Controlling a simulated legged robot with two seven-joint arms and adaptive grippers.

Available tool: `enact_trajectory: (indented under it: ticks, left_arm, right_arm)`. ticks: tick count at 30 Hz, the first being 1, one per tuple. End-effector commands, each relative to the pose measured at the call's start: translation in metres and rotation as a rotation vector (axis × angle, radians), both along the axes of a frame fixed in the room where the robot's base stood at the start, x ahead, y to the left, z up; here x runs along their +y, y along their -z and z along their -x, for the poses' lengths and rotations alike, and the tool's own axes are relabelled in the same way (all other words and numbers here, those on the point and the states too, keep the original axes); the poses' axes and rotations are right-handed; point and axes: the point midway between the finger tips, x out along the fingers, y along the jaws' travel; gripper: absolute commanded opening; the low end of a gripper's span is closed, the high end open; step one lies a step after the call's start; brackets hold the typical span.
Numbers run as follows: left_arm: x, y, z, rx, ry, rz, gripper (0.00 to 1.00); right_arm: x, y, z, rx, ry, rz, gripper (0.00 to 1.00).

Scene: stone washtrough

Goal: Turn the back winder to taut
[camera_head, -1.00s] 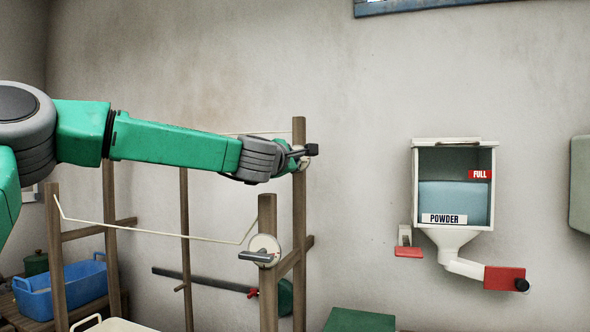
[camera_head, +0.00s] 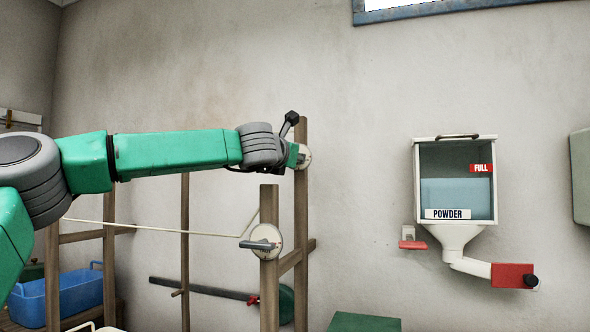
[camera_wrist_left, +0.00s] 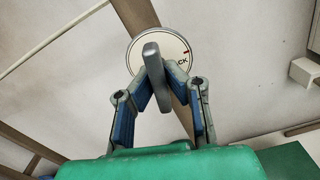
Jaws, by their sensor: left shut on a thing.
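The back winder (camera_head: 305,157) is a round white dial on the back post, mostly hidden behind my left gripper (camera_head: 295,154) in the head view. In the wrist view its dial (camera_wrist_left: 146,31) shows the letters "CK" and a red mark at the right. Its grey bar handle (camera_wrist_left: 153,62) stands tilted slightly from upright. My left gripper (camera_wrist_left: 160,82) is shut on this handle, a finger on each side. A pale line (camera_wrist_left: 55,38) runs straight at upper left. My right gripper is out of view.
The front winder (camera_head: 265,233) sits on the nearer post, its handle about level, with a sagging line (camera_head: 160,230). A powder dispenser (camera_head: 455,185) hangs on the wall to the right. A blue tub (camera_head: 75,292) stands lower left.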

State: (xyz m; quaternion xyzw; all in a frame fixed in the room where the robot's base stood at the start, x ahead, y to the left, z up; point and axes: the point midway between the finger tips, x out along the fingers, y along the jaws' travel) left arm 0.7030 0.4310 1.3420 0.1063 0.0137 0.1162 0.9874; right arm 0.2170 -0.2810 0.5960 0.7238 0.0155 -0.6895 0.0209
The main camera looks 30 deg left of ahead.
Motion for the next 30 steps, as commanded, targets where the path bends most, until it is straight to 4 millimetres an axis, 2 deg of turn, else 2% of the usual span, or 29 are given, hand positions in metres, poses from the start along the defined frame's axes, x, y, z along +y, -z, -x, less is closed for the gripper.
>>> enact_trajectory:
  ticks: [1, 12, 29, 30]
  left_arm:
    - [-0.001, 0.009, -0.001, 0.003, 0.001, 0.034, 0.00]
    - [-0.001, 0.007, -0.001, -0.037, -0.002, 0.196, 0.00]
    - [0.000, 0.003, -0.001, -0.047, -0.002, 0.228, 0.00]
    - [0.000, 0.003, -0.001, -0.047, -0.002, 0.228, 0.13]
  right_arm:
    - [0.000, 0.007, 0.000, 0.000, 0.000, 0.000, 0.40]
    - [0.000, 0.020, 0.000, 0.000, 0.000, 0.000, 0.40]
    - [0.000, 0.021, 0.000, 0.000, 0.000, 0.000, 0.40]
    - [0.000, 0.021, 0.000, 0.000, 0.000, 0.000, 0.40]
